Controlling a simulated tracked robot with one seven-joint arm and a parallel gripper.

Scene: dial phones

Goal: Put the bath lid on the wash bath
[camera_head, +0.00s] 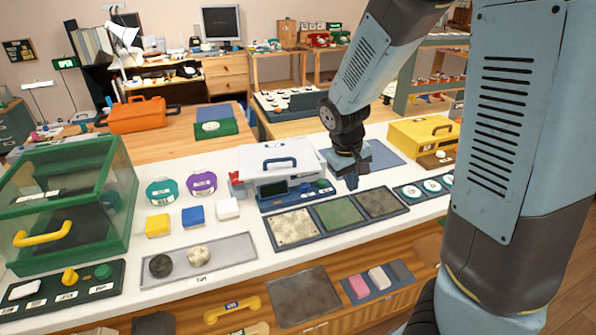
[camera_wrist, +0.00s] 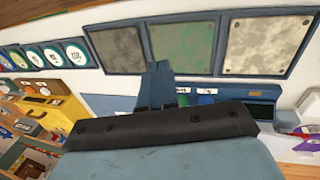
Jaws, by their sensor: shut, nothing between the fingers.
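The wash bath (camera_head: 292,188) appears to be the pale box with a dark display and a blue front panel, in the middle of the white counter. A pale lid with a blue handle (camera_head: 281,162) sits on its top; whether it is fully seated I cannot tell. My gripper (camera_head: 351,183) is shut and empty, pointing down just right of the bath, apart from the lid. In the wrist view, its closed fingers (camera_wrist: 158,82) show beside the tile tray, and my own wrist hides most of the bath.
A tray with three stone-like tiles (camera_head: 338,213) lies in front of the bath. A flat blue mat (camera_head: 384,154) lies bare behind my gripper. A yellow case (camera_head: 421,138) stands at right, a green glass cabinet (camera_head: 75,205) at left. Coloured blocks (camera_head: 193,216) lie left of the bath.

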